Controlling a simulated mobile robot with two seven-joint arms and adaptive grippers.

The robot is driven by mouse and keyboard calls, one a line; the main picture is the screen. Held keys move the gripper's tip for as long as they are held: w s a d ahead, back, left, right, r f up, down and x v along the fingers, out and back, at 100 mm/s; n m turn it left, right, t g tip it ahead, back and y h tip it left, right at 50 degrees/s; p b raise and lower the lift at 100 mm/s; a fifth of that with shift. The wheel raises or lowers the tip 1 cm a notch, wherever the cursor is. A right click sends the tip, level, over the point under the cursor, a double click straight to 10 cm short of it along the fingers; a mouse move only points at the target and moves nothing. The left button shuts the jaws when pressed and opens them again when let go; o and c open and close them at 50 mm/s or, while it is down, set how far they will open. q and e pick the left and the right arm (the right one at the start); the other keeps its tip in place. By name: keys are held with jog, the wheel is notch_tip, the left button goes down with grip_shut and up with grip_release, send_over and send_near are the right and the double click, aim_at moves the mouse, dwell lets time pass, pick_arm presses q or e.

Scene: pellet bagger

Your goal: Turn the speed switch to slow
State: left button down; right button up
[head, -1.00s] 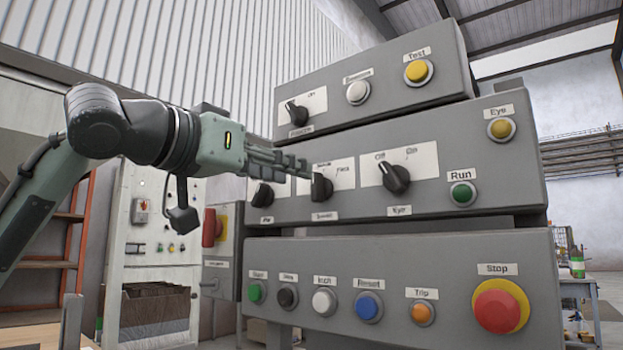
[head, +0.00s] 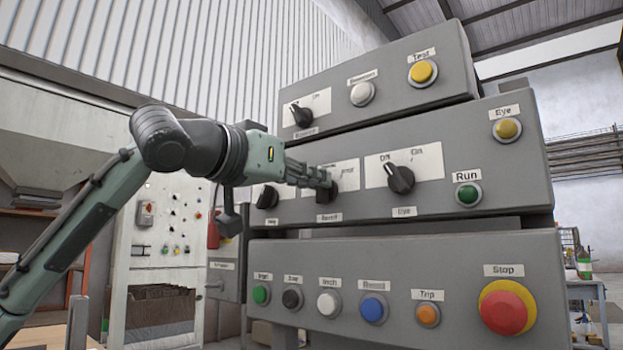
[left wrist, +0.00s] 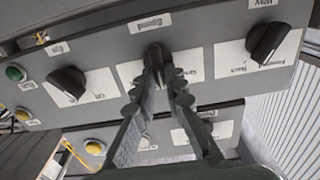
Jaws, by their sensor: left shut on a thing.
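The speed switch (head: 326,197) is a black rotary knob on a white plate in the middle row of the grey control panel, with a small label below it. It also shows in the left wrist view (left wrist: 154,51), where the panel appears upside down. My left gripper (head: 318,179) reaches in from the left, and its fingers hide part of the knob. In the left wrist view the fingers (left wrist: 163,80) stand on either side of the knob and are shut on it. The plate's position words are too blurred to read surely. My right gripper is not in view.
A similar black knob (head: 266,197) sits left of the speed switch, and the Eye knob (head: 400,179) to its right. Above is another knob (head: 302,115). Below are several push buttons and the red Stop button (head: 504,307). Free air lies in front of the panel.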

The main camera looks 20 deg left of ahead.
pick_arm(q)
jog(key=shift+n, duration=0.3)
jog(key=shift+w+a+f+n+p, duration=0.15)
jog(key=shift+n+p, duration=0.25)
jog(key=shift+n, duration=1.15)
jog(key=shift+s+a+n+p, duration=0.15)
jog(key=shift+n+p, duration=0.25)
jog(key=shift+n, duration=1.2)
jog(key=shift+w+a+f+n+p, duration=0.15)
jog(key=shift+n+p, duration=0.25)
jog(key=shift+n, duration=1.15)
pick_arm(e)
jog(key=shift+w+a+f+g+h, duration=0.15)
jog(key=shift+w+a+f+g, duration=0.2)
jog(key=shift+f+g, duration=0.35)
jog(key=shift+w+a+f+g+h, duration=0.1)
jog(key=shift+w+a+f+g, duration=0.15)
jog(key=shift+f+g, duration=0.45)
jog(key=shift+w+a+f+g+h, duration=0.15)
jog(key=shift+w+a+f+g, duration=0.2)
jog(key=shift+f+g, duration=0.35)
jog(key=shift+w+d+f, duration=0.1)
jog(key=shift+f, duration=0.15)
pick_arm(q)
jog(key=c, duration=1.6)
grip_release()
jog(key=shift+r, duration=0.1)
